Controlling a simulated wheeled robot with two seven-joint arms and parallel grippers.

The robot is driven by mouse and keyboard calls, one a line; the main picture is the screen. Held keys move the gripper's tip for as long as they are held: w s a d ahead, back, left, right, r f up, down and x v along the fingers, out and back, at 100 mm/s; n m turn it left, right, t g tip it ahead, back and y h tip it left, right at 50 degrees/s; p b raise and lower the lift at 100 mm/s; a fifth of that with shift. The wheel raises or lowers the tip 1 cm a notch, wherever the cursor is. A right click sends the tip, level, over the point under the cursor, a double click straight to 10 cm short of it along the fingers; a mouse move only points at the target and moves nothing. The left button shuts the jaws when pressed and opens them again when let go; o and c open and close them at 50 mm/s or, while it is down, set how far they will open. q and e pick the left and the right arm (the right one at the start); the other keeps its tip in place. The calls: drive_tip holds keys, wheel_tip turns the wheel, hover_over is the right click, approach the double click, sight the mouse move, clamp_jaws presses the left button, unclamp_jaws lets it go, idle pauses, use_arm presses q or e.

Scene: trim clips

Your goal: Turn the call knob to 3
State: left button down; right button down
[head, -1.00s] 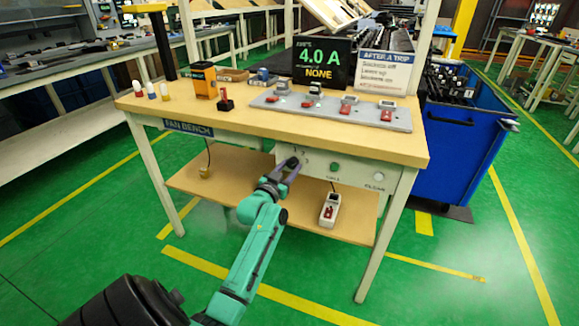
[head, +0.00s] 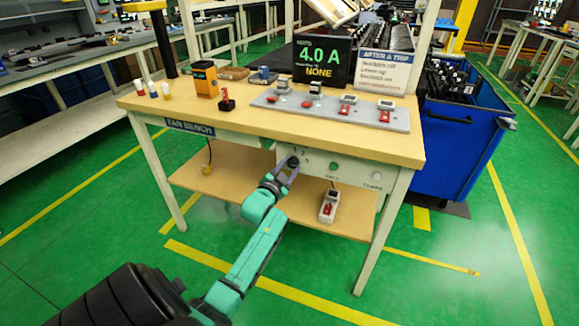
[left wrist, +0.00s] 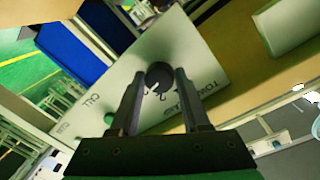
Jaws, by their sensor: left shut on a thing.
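A dark round knob (head: 293,161) sits on the pale front panel (head: 354,172) under the bench top, with small numerals beside it. My left gripper (head: 286,172) reaches up to it from below. In the left wrist view the knob (left wrist: 158,76) lies between the two fingertips of my left gripper (left wrist: 157,80), which is shut on it. A small white mark shows on the knob's face, but I cannot tell surely which numeral it points to. My right gripper is not in view.
A green button (head: 333,166) and a pale round button (head: 376,176) are on the panel right of the knob. A lower shelf (head: 240,187) carries a white and red device (head: 329,206). A blue bin (head: 452,150) stands right of the bench.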

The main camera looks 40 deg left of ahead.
use_arm(q)
drive_tip(key=shift+f, duration=0.1)
drive_tip(key=shift+c, duration=1.9)
unclamp_jaws()
drive_tip(key=p+v, duration=0.1)
drive_tip(key=v, duration=1.3)
drive_tip(key=shift+s, duration=0.25)
drive_tip(key=shift+d, duration=0.15)
